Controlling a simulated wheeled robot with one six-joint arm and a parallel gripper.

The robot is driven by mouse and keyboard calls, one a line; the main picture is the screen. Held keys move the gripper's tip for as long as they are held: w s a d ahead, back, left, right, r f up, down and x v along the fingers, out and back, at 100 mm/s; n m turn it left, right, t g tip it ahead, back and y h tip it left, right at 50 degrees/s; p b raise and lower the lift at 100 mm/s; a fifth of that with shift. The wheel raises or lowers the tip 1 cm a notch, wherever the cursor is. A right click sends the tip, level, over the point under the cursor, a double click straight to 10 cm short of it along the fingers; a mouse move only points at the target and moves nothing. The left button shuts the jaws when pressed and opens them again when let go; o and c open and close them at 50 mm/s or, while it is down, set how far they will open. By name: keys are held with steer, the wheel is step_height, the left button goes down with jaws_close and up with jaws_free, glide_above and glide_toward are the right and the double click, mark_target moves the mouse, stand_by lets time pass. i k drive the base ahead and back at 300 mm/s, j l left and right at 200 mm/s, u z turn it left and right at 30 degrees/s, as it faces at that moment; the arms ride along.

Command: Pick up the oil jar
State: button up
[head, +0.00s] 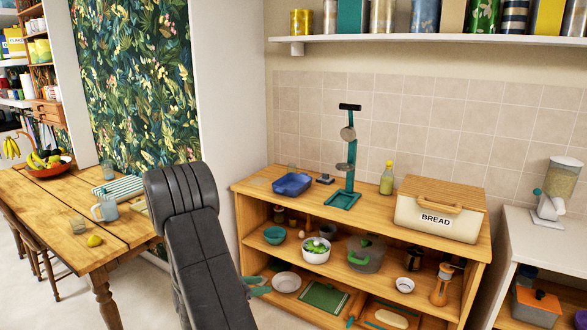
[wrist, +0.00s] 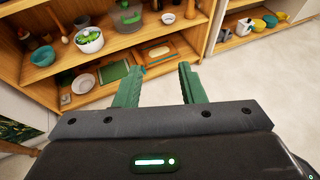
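In the head view, part of a green finger shows beside my dark arm, low in front of the cupboard's left side, well below and left of the bottle.
The cupboard top (head: 262,184) also holds a blue dish (head: 292,184), a teal stand (head: 345,180) and a bread bin (head: 437,215). Its shelves hold bowls, pots and boards. A wooden table (head: 50,215) stands left, and a white shelf (head: 430,40) hangs above.

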mark_target(292, 168)
steer(key=i+j, duration=0.1)
steer(key=i, duration=0.4)
steer(key=i+j+z, duration=0.1)
steer(key=i, duration=0.45)
steer(key=i+j, duration=0.2)
steer(key=i, duration=0.3)
steer(key=i+j+z, duration=0.1)
steer(key=i, duration=0.45)
steer(key=i+j, duration=0.25)
steer(key=i, duration=0.25)
steer(key=i+j+z, duration=0.1)
steer(key=i, duration=0.4)
steer(key=j, duration=0.1)
